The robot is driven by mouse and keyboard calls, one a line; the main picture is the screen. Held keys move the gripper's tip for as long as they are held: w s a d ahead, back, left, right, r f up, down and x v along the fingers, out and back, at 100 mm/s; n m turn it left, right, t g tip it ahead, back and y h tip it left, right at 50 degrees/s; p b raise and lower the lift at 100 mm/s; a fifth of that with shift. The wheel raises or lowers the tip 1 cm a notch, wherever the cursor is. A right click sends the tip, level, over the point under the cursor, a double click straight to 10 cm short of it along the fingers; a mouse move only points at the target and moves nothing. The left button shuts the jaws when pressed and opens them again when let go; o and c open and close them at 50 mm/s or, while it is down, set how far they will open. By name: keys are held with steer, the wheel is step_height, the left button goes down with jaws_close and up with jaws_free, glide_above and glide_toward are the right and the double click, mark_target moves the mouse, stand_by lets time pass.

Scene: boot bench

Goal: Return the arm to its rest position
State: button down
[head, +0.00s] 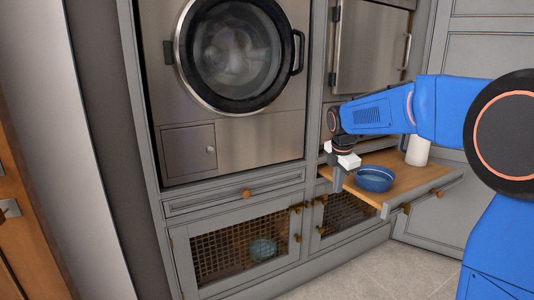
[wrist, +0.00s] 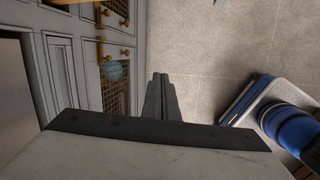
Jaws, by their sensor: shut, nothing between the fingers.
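My blue arm reaches in from the right in the head view, bent at the elbow. My gripper (head: 338,183) points down beside the left end of the pulled-out wooden board. Its two dark fingers lie together in the wrist view (wrist: 160,80), shut with nothing between them. Tiled floor shows beyond the fingertips.
The wooden board (head: 418,177) sticks out of the cabinet and carries a blue bowl (head: 375,179) and a white container (head: 418,150). Mesh-fronted cupboard doors (head: 227,248) are below, a round-doored machine (head: 235,50) above. The tiled floor (head: 400,268) in front is clear.

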steer(key=s+d+r+m, duration=0.2)
steer(key=s+m, duration=0.4)
steer(key=s, duration=0.6)
steer(key=s+d+f+m+t, duration=0.1)
steer(key=s+f+m, duration=0.3)
steer(key=s+m, duration=0.4)
steer(key=s+d+f+m+y, duration=0.1)
steer(key=s+f+m, duration=0.3)
steer(key=s, duration=1.8)
steer(key=m, duration=0.4)
steer(key=shift+f+t, duration=0.2)
steer(key=shift+t, duration=0.2)
steer(key=shift+w+d, duration=0.1)
